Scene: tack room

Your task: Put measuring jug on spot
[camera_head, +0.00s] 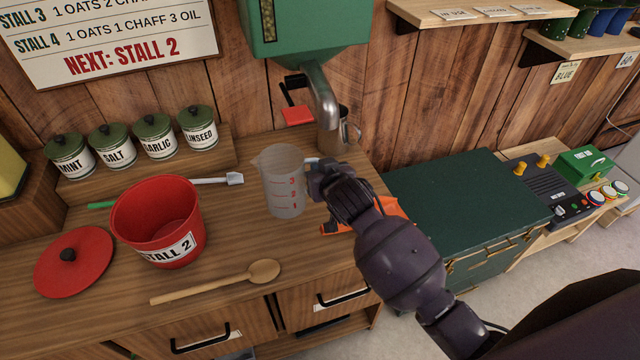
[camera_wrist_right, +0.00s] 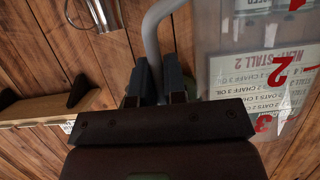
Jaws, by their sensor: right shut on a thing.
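The measuring jug (camera_head: 284,182) is clear with red marks and stands upright over the right part of the wooden counter. I cannot tell whether its base touches the wood. My right gripper (camera_head: 318,168) is at the jug's right side, shut on its handle. In the right wrist view the jug (camera_wrist_right: 265,60) fills the right side, and the handle (camera_wrist_right: 152,35) passes between the fingers of my right gripper (camera_wrist_right: 158,85). No marked spot shows clearly; something orange (camera_head: 390,208) lies partly hidden behind my right arm. My left gripper is not in view.
A red bucket (camera_head: 158,228) marked Stall 2, a red lid (camera_head: 75,262) and a wooden spoon (camera_head: 215,283) are on the counter. A metal cup (camera_head: 347,132) stands behind the jug, by the green dispenser's spout (camera_head: 322,95). Labelled jars (camera_head: 154,137) line the back.

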